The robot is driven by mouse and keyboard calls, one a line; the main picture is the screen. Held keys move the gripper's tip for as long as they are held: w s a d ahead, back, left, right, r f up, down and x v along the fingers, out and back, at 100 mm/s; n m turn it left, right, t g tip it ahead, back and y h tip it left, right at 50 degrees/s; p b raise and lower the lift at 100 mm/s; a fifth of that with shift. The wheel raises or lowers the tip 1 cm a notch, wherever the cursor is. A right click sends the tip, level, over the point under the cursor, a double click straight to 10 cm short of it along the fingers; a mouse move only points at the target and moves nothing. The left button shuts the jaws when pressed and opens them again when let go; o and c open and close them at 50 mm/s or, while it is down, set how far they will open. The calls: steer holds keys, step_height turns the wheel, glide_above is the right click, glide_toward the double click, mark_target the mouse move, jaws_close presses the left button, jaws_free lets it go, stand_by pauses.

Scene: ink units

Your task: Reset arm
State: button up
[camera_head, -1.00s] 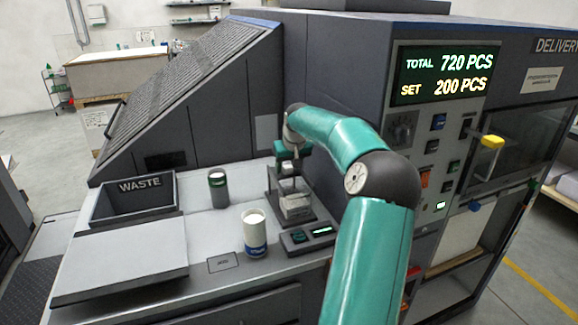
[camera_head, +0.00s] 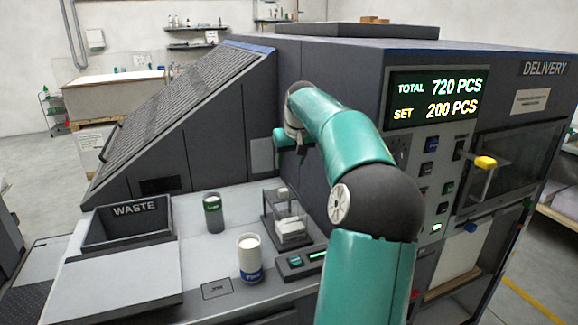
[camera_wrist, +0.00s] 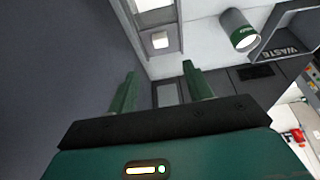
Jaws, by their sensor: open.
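My gripper shows in the wrist view (camera_wrist: 158,88), its two green fingers apart with nothing between them. In the head view my gripper (camera_head: 281,150) is at the end of my teal arm, above and behind a small clear-walled stand (camera_head: 290,222) on the machine's worktop. It touches nothing that I can see. My arm hides part of the machine front behind it.
A white cup with a blue band (camera_head: 249,258) and a dark green-labelled cup (camera_head: 213,213) stand on the worktop. The WASTE bin (camera_head: 128,238) is at left. The machine's dark side panel (camera_head: 222,135) rises close behind.

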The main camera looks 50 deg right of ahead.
stand_by(0.5)
steer(key=w+a+n, duration=0.3)
steer(key=a+n, duration=0.1)
steer(key=a, duration=2.7)
steer(key=s+a+f+n+y, duration=0.1)
steer(key=s+a+f, duration=0.3)
steer(key=s+a, duration=0.5)
steer(key=s+a+f+n+t+y, duration=0.1)
steer(key=s+a+f, duration=0.3)
steer(key=s+a, duration=0.5)
steer(key=shift+s+a+f+t, duration=0.15)
steer(key=shift+s+a+t, duration=0.05)
steer(key=shift+a+t, duration=0.1)
